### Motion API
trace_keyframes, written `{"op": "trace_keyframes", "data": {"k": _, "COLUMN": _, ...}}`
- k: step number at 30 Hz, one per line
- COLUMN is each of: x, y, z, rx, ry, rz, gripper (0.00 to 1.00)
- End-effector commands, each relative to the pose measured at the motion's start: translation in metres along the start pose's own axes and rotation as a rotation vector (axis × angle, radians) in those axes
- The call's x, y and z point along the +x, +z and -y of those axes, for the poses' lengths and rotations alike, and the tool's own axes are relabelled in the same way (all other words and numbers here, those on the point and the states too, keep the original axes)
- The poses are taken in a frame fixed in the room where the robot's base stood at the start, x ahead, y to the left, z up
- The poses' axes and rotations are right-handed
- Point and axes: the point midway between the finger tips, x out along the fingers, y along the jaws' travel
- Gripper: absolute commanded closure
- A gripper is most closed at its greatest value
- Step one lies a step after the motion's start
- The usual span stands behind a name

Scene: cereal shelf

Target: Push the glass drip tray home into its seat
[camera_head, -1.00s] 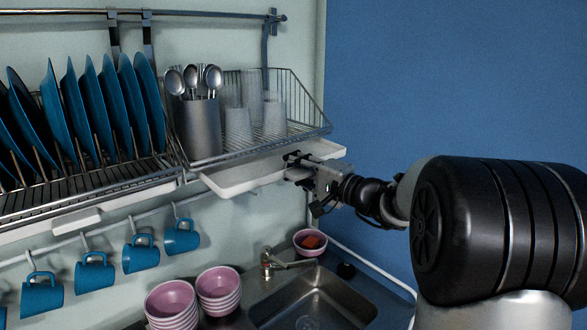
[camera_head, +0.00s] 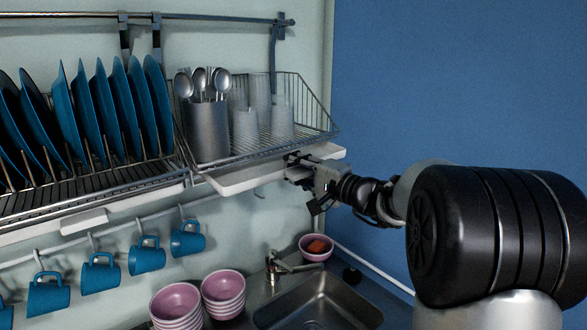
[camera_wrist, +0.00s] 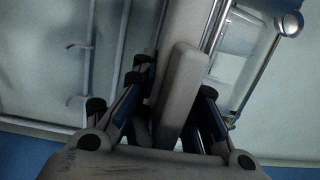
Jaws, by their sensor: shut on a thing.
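The glass drip tray (camera_head: 238,180) is a shallow white tray under the wire glass rack (camera_head: 275,148). Its front part sticks out past the rack's front edge. My gripper (camera_head: 297,162) is at the tray's front edge, right of its middle, and shut on it. In the wrist view, my gripper (camera_wrist: 176,90) has its dark fingers on both sides of a pale bar, the tray's front lip (camera_wrist: 182,82). The tray's rear part and its seat are hidden under the rack.
Clear glasses (camera_head: 263,115) and a metal cutlery holder (camera_head: 208,130) with spoons stand in the rack. Blue plates (camera_head: 110,110) fill the rack at left. Blue mugs (camera_head: 147,257) hang below. Pink bowls (camera_head: 223,292) and a sink (camera_head: 318,303) are underneath.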

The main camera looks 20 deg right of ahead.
Motion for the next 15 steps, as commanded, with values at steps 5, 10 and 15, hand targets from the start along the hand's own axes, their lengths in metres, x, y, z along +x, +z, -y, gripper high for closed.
{"op": "trace_keyframes", "data": {"k": 5, "x": 0.005, "y": -0.001, "z": -0.001, "rx": 0.003, "ry": 0.001, "rz": 0.000, "gripper": 1.00}}
{"op": "trace_keyframes", "data": {"k": 10, "x": 0.009, "y": -0.001, "z": -0.001, "rx": 0.003, "ry": 0.000, "rz": 0.000, "gripper": 1.00}}
{"op": "trace_keyframes", "data": {"k": 15, "x": 0.013, "y": -0.001, "z": -0.001, "rx": 0.003, "ry": 0.000, "rz": 0.001, "gripper": 1.00}}
